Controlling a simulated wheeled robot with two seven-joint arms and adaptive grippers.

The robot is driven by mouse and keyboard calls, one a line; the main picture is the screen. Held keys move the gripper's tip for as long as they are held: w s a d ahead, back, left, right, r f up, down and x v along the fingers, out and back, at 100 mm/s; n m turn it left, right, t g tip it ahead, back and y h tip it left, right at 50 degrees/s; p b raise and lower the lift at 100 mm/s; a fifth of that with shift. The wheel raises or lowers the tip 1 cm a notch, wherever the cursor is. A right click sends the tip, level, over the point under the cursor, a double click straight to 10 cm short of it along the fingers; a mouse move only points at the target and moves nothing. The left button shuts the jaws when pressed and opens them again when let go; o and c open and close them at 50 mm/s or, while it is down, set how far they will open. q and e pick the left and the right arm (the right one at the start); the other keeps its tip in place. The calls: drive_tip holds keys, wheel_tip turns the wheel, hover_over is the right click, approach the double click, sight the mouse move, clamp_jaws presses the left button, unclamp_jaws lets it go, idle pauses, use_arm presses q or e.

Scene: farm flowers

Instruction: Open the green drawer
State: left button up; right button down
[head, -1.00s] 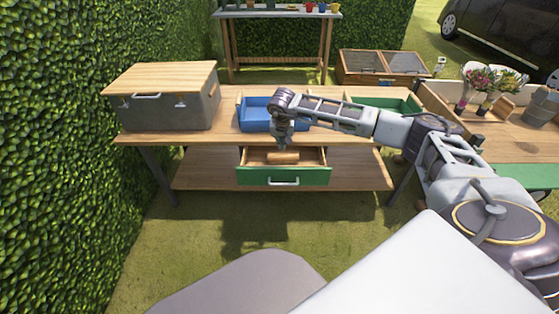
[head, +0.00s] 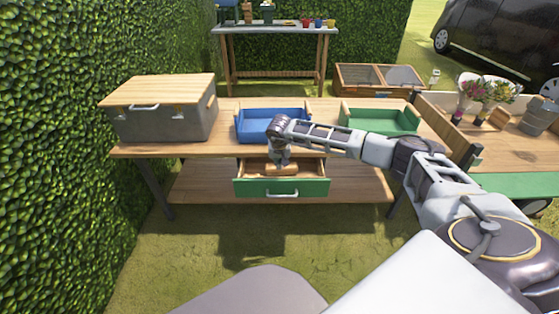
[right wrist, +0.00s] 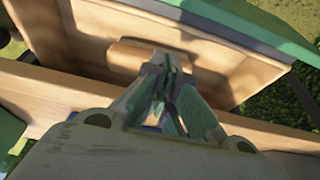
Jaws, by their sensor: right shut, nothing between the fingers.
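The green drawer (head: 282,187) under the workbench is pulled out, with a grey handle on its green front. A light wooden piece (head: 280,170) lies inside it. My right gripper (head: 281,160) is shut and empty, above the drawer's interior and pointing down. In the right wrist view the fingers (right wrist: 172,100) are together over the open drawer (right wrist: 210,65), and the wooden piece (right wrist: 140,57) lies beyond them. My left gripper does not show.
A blue tray (head: 250,130) and a green tray (head: 385,125) stand on the workbench (head: 200,150). A grey box with a wooden lid (head: 160,110) is at its left end. A cart (head: 480,155) with flowers stands to the right. Grass in front is free.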

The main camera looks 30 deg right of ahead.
sight(279, 178)
use_arm(q)
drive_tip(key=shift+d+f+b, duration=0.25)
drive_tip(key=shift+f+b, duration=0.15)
drive_tip(key=shift+b, duration=0.2)
use_arm(e)
drive_tip(key=s+a+f, duration=0.1)
drive_tip(key=s+f, duration=0.1)
drive_tip(key=shift+s+a+f, duration=0.15)
drive_tip(key=shift+s+a, duration=0.2)
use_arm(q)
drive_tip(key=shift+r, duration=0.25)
